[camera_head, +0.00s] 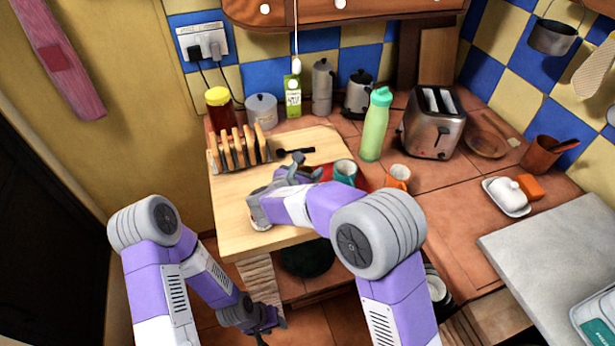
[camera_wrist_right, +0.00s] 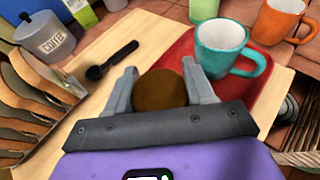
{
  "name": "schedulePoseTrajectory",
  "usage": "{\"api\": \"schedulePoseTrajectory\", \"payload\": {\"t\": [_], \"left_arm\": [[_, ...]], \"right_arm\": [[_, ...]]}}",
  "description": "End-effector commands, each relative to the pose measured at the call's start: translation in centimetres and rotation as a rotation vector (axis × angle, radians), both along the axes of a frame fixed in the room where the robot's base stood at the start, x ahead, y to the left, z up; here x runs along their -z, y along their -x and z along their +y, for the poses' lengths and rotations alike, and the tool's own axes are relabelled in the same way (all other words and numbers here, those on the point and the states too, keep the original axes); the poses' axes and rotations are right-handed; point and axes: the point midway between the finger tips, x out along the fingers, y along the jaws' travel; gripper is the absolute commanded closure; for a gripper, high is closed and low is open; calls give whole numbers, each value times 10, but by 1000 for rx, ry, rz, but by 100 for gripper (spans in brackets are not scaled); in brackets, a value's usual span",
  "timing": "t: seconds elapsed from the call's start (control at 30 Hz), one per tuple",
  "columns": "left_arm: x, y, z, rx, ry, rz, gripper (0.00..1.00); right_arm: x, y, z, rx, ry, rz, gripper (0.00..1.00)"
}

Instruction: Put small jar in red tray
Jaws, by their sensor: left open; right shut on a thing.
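The small jar (camera_wrist_right: 160,91) shows in the right wrist view as a round brown top. My right gripper (camera_wrist_right: 160,78) is shut on it, one finger on each side. In the head view this gripper (camera_head: 297,166) hides the jar. The red tray (camera_wrist_right: 262,84) lies just right of the jar in the wrist view, and its edge passes behind the right finger. In the head view a strip of the tray (camera_head: 327,173) shows beside my gripper. I cannot tell the jar's height above the surface. My left gripper (camera_head: 266,326) is open and empty, low beside the counter.
A teal mug (camera_head: 345,172) stands on the tray, with an orange mug (camera_head: 397,178) to its right. A toast rack (camera_head: 238,149) and a black spoon (camera_head: 295,151) are on the wooden board (camera_head: 235,222). A green bottle (camera_head: 376,125) and toaster (camera_head: 434,123) stand behind.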

Motion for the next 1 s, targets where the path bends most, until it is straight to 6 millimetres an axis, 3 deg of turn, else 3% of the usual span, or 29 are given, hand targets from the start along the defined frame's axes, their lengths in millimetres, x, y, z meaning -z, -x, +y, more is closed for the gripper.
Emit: {"api": "schedulePoseTrajectory", "payload": {"t": [0.1,0.5,0.53,0.7,1.0], "left_arm": [[6,0,0,0,0,0,57],[9,0,0,0,0,0,57],[8,0,0,0,0,0,57],[8,0,0,0,0,0,57],[6,0,0,0,0,0,57]], "right_arm": [[15,0,0,0,1,-2,100],[19,0,0,0,-1,-4,100],[19,0,0,-1,-1,-1,42],[19,0,0,-1,-1,-1,18],[17,0,0,-1,-1,-1,18]]}}
